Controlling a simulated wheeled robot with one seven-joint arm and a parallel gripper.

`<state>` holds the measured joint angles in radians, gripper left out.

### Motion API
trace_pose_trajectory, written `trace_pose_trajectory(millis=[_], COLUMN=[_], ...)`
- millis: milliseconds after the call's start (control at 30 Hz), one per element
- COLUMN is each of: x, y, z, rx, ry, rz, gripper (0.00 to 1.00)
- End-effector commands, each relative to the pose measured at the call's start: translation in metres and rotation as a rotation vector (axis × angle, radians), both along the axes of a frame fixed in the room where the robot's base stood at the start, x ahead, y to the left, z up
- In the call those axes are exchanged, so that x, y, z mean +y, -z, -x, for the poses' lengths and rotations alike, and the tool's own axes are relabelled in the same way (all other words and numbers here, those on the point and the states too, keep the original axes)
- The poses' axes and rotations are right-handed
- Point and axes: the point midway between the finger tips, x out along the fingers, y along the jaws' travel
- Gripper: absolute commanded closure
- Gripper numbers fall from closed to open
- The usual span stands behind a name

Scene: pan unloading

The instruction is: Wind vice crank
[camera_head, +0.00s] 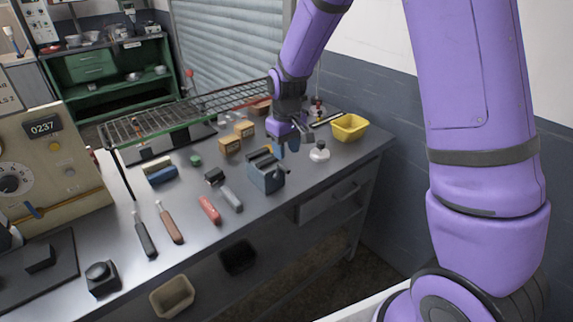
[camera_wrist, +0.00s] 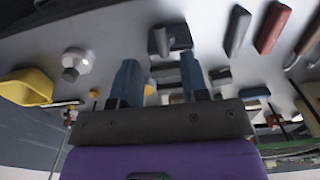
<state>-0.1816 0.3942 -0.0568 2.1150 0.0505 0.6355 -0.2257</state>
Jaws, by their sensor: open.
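The vice (camera_head: 266,174) is a blue-grey block with jaws on top, standing on the metal workbench near its front edge. A small crank appears at its right front side, partly unclear at this size. My gripper (camera_head: 286,146) is open and empty, just above and behind the vice in the head view. In the wrist view my gripper (camera_wrist: 160,68) shows two blue fingers spread apart. The grey vice (camera_wrist: 169,40) lies beyond the fingertips there, with a visible gap. I cannot tell the crank's angle.
A yellow bin (camera_head: 349,128) and a white-based knobbed object (camera_head: 319,152) stand right of the vice. A grey bar (camera_head: 232,199), a red bar (camera_head: 209,210) and hand tools lie to the left. A wire rack (camera_head: 200,108) runs along the back.

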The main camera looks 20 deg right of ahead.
Motion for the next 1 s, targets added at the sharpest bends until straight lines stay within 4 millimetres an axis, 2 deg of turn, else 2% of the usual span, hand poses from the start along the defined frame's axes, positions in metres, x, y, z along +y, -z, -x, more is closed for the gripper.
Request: trace_pose_trajectory(millis=[100, 300, 500, 767, 933, 1000], x=[0.0, 0.0, 0.0, 0.0, 0.0, 0.0], y=[0.022, 0.047, 0.057, 0.057, 0.057, 0.057], z=[0.001, 0.001, 0.0, 0.0, 0.0, 0.0], rx=[0.004, 0.002, 0.0, -0.001, 0.0, 0.0], ry=[0.0, 0.0, 0.001, 0.001, 0.001, 0.001], rz=[0.001, 0.001, 0.001, 0.001, 0.001, 0.001], gripper=[0.59, 0.59, 0.59, 0.59, 0.98, 1.0])
